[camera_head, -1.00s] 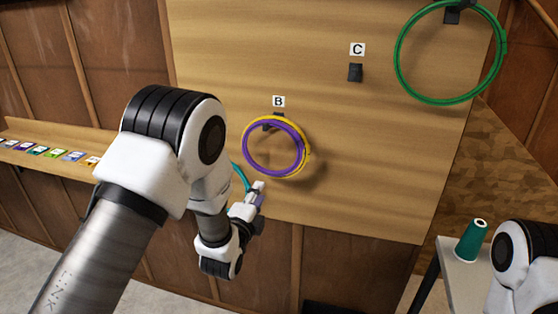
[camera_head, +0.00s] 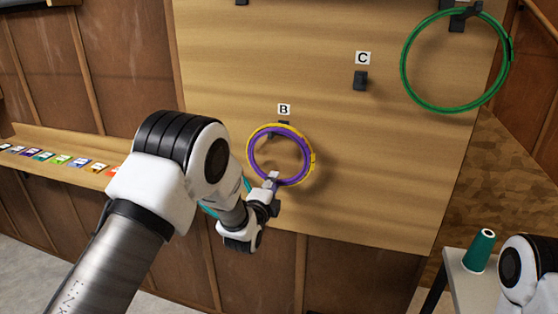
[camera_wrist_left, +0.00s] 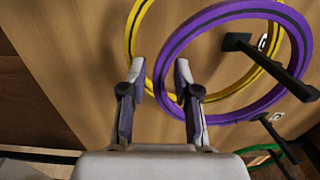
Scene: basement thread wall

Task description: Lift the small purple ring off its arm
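The purple ring (camera_head: 308,160) hangs on the black arm under label B (camera_head: 284,109), in front of a slightly larger yellow ring (camera_head: 250,142). In the left wrist view the purple ring (camera_wrist_left: 235,112) and the yellow ring (camera_wrist_left: 138,22) loop around the black arm (camera_wrist_left: 270,64). My left gripper (camera_head: 273,181) is at the lower edge of the rings. In the left wrist view its fingers (camera_wrist_left: 160,72) are apart, with part of the purple ring's rim between or just beyond the tips, nearer the right finger. Contact cannot be told. My right gripper is out of view.
A big green ring (camera_head: 405,75) hangs at the upper right. The arm under label C (camera_head: 361,80) is bare. A teal ring (camera_head: 208,211) is partly hidden behind my left arm. A teal spool (camera_head: 480,250) stands on a side table (camera_head: 462,290). Small coloured cards lie on the left ledge.

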